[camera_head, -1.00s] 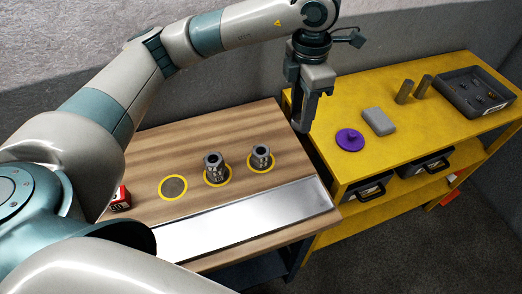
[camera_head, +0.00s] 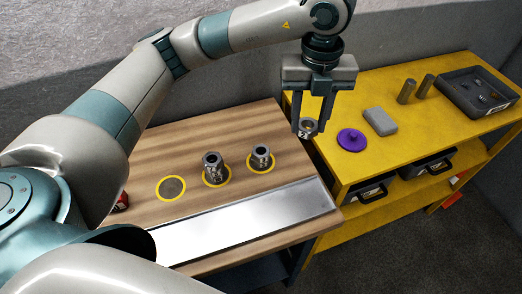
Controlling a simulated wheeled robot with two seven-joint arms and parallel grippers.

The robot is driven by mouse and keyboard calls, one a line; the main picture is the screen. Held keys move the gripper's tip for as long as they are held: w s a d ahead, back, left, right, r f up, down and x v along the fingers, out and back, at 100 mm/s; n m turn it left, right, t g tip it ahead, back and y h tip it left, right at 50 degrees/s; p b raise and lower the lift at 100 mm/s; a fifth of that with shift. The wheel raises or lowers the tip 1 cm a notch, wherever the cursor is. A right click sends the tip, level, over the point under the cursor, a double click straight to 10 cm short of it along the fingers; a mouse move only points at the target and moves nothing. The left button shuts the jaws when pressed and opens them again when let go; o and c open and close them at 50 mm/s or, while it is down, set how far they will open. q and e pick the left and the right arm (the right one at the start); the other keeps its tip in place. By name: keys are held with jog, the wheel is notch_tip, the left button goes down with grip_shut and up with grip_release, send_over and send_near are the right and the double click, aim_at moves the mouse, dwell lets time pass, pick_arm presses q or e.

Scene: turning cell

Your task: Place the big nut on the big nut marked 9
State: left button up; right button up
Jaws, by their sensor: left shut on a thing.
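My left gripper (camera_head: 310,122) hangs over the gap between the wooden table and the yellow bench. Its fingers are shut on a metal big nut (camera_head: 308,128), held between the fingertips. To the left on the wooden table, one grey metal stack of nuts (camera_head: 212,166) stands upright in the middle yellow ring. Another grey metal piece (camera_head: 261,158) stands in the right ring. The left yellow ring (camera_head: 171,189) has only a flat dark disc inside. The marks on the nuts are too small to read, so I cannot tell which is 9. My right gripper is out of view.
A shiny metal plate (camera_head: 245,222) lies along the table's front. On the yellow bench (camera_head: 350,100) are a purple knobbed disc (camera_head: 351,140), a grey block (camera_head: 380,121), two upright cylinders (camera_head: 407,91) and a dark tray (camera_head: 478,92). A red block (camera_head: 121,201) is partly behind my arm.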

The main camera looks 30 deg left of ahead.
pick_arm(q)
jog(key=n, duration=0.5)
jog(key=shift+s+d+f+b, duration=0.1)
jog(key=shift+s+d+b, duration=0.2)
jog(key=shift+d, duration=0.1)
jog(key=n, duration=0.4)
jog(key=shift+s+d+n, duration=0.25)
jog(key=shift+s+n, duration=0.05)
jog(key=shift+n, duration=0.1)
jog(key=a+f+p, duration=0.1)
jog(key=a+f, duration=0.1)
jog(key=a, duration=0.2)
jog(key=a+f+p, duration=0.1)
jog(key=a+f, duration=0.1)
jog(key=a, duration=0.1)
jog(key=a+f+p, duration=0.1)
jog(key=a+f, duration=0.2)
jog(key=a, duration=0.1)
jog(key=shift+s+a, duration=0.1)
jog(key=shift+a, duration=0.25)
